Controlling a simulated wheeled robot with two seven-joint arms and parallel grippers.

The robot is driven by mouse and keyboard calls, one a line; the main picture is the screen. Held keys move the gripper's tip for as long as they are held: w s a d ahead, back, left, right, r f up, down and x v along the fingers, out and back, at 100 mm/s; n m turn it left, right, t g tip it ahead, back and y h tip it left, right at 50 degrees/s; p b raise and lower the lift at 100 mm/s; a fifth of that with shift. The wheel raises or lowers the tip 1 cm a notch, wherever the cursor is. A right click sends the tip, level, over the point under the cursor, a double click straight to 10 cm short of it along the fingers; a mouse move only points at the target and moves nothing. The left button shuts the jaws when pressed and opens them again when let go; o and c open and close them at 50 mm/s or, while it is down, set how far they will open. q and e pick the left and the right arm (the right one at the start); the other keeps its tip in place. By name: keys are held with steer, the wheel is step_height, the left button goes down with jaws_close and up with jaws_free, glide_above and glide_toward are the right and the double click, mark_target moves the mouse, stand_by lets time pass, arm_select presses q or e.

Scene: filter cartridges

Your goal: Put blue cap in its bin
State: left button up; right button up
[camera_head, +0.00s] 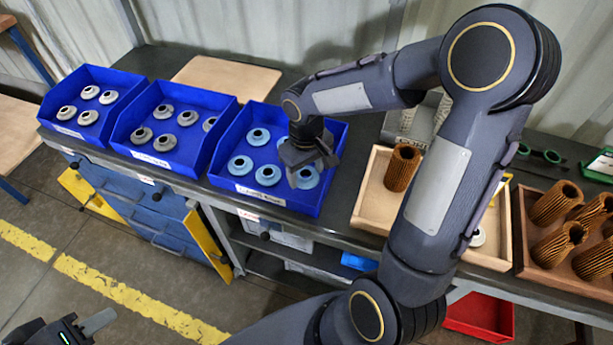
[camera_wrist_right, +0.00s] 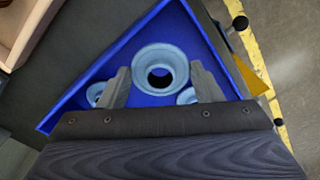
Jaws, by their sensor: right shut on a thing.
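My right gripper (camera_head: 308,165) is over the rightmost blue bin (camera_head: 222,182). In the right wrist view, my right gripper (camera_wrist_right: 160,85) is shut on a light blue cap (camera_wrist_right: 160,58), a round flanged piece with a dark central hole. Other blue caps lie in that bin, one at its left (camera_head: 240,165) and one at its back (camera_head: 258,136). In the right wrist view, the bin (camera_wrist_right: 190,25) lies beneath the held cap, with two more caps partly hidden by the fingers. My left gripper (camera_head: 95,325) is at the bottom left, partly cut off; its opening is unclear.
Two more blue bins (camera_head: 122,130) (camera_head: 45,110) hold grey caps. A wooden tray (camera_head: 362,215) right of the bins holds a brown pleated filter (camera_head: 403,167) and a pale cap (camera_head: 477,237). Another tray (camera_head: 521,235) holds several brown filters. My right arm crosses over the first tray.

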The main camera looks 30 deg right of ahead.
mark_target(307, 174)
steer(key=shift+w+d+f, duration=0.15)
steer(key=shift+d+f, duration=0.05)
steer(key=shift+f, duration=0.15)
steer(key=shift+w+d+f, duration=0.1)
steer(key=shift+w+f, duration=0.05)
steer(key=shift+f, duration=1.55)
steer(key=shift+f, duration=0.1)
steer(key=shift+f+b, duration=0.15)
steer(key=shift+b, duration=0.25)
steer(key=o, duration=0.9)
steer(key=shift+o, duration=0.2)
